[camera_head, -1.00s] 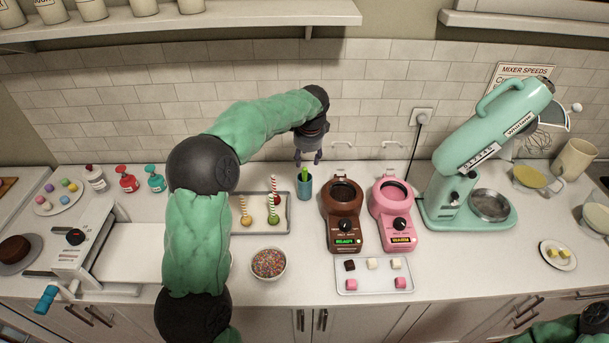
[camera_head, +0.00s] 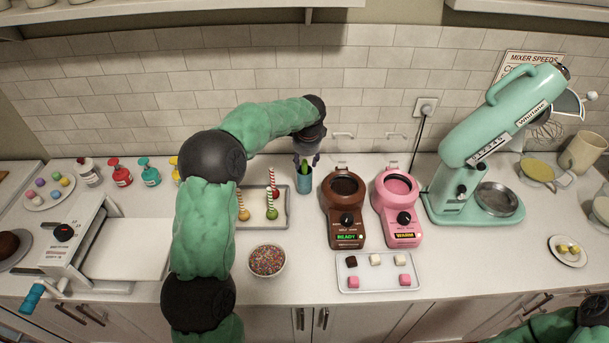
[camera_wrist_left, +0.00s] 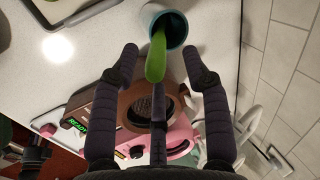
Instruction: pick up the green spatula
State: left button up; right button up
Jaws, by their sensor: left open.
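The green spatula (camera_head: 304,169) stands in a teal cup (camera_head: 303,183) on the counter, right of the cake pop tray. In the left wrist view the spatula (camera_wrist_left: 156,54) leans out of the cup (camera_wrist_left: 174,32) toward my gripper. My left gripper (camera_head: 307,159) is just above the cup, fingers pointing down. In the left wrist view its fingers (camera_wrist_left: 161,57) are spread, with the spatula's end between them and no clear grip on it. The cup hides the spatula's lower part. My right gripper is out of view; only part of my right arm shows at bottom right.
A brown melting pot (camera_head: 346,208) and a pink one (camera_head: 398,207) stand close right of the cup. The cake pop tray (camera_head: 250,222) is at its left. A sprinkle bowl (camera_head: 267,261) and a sweets tray (camera_head: 378,284) are in front. The tiled wall is behind.

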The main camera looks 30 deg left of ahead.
aim_at(305, 172)
pick_arm(q)
jog(key=x, duration=0.4)
jog(key=shift+s+d+f+b, duration=0.1)
jog(key=shift+f+b, duration=0.15)
jog(key=shift+b, duration=0.1)
grip_shut()
jog(key=shift+r, duration=0.1)
